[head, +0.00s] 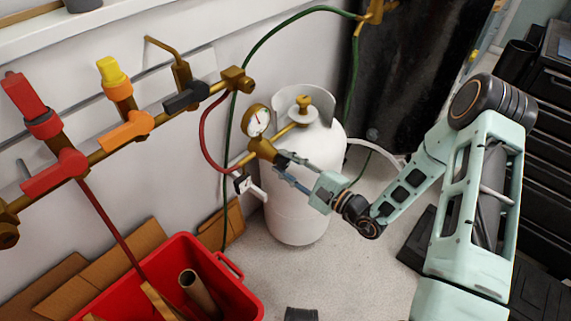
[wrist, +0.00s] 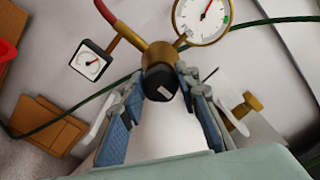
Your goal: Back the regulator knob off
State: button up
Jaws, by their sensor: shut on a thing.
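The regulator (head: 262,148) is a brass body in front of the white gas cylinder (head: 290,210). Its black knob (wrist: 160,83), with a small white mark, faces my wrist camera. My gripper (head: 286,168) reaches it from the right in the head view. In the wrist view its two blue-padded fingers (wrist: 160,90) are closed on either side of the knob. A round gauge (head: 257,120) with a red needle and a green band (wrist: 204,16) stands on the regulator. A smaller square-faced gauge (wrist: 90,60) hangs to the left in the wrist view.
A brass manifold with red, yellow, orange and black valve handles (head: 125,130) runs along the wall. A red hose (head: 205,135) and a green hose (head: 240,80) pass near the regulator. A red bin (head: 215,290) stands on the floor below. The cylinder's brass valve (head: 303,103) is close by.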

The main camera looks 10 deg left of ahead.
jog(key=o, duration=1.2)
jog(key=shift+c, duration=0.2)
jog(key=v, duration=1.2)
